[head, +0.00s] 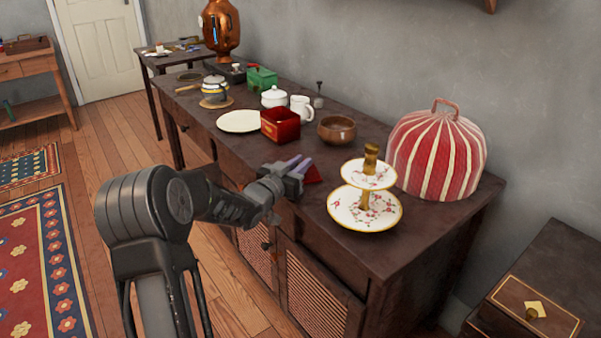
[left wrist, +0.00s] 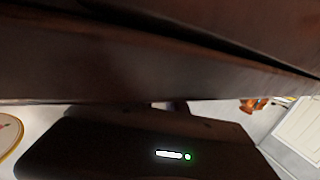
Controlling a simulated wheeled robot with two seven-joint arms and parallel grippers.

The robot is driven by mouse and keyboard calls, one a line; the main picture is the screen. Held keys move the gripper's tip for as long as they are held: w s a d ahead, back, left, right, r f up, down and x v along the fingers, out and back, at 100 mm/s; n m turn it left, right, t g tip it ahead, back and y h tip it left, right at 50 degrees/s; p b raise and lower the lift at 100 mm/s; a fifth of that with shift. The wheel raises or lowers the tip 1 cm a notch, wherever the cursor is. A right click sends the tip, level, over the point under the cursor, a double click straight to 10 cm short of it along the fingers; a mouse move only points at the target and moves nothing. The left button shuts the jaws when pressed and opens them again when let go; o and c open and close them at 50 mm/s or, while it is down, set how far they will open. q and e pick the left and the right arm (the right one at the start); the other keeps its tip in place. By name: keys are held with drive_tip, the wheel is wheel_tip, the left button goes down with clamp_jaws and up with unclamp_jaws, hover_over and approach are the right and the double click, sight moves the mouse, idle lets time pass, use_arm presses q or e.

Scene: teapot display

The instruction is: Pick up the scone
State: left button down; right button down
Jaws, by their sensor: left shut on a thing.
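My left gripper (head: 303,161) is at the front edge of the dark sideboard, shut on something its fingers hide. A small red piece (head: 314,174) shows just right of the fingers; I cannot tell whether it is held or lies on the top. No scone can be made out in either view. In the left wrist view, my dark gripper body (left wrist: 150,140) fills the bottom, close to a dark wooden surface (left wrist: 120,60). My right gripper is not in view.
Right of the gripper stands a two-tier floral cake stand (head: 380,217), with a red striped cosy (head: 437,155) behind. A wooden bowl (head: 337,130), red box (head: 280,125), white mug (head: 302,108) and white plate (head: 238,121) stand beyond. Bare sideboard top lies between bowl and gripper.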

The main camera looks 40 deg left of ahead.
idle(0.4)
use_arm(q)
wheel_tip(320, 180, up, 10)
drive_tip(key=shift+r+p, duration=0.1)
drive_tip(key=shift+p, duration=1.15)
drive_tip(key=shift+f+b, duration=0.65)
drive_tip(key=shift+f, duration=1.9)
drive_tip(key=shift+f+b, duration=0.6)
drive_tip(key=shift+f, duration=1.7)
drive_tip(key=shift+f, duration=0.1)
